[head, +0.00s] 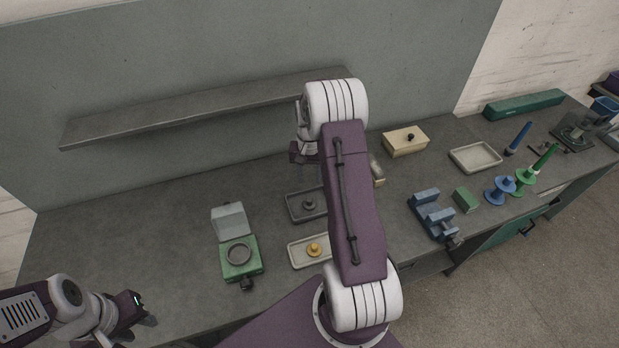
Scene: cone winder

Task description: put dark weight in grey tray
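A small dark weight (309,204) sits inside the dark grey tray (291,207) on the bench, left of my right arm. A brass-coloured weight (314,249) lies in a cream tray (297,256) just in front of it. My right gripper (304,158) is above and behind the grey tray, apart from the weight. Its fingers are small and partly hidden by my arm, so its opening is unclear. My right forearm covers the right end of both trays. My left gripper (143,312) is at the lower left, away from the trays; its opening is unclear.
A green device with a raised lid (240,258) stands left of the trays. A wall shelf (200,108) runs behind. To the right are a wooden box (405,141), blue vise (433,215), empty tray (475,157) and spools (499,190). The bench's left part is clear.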

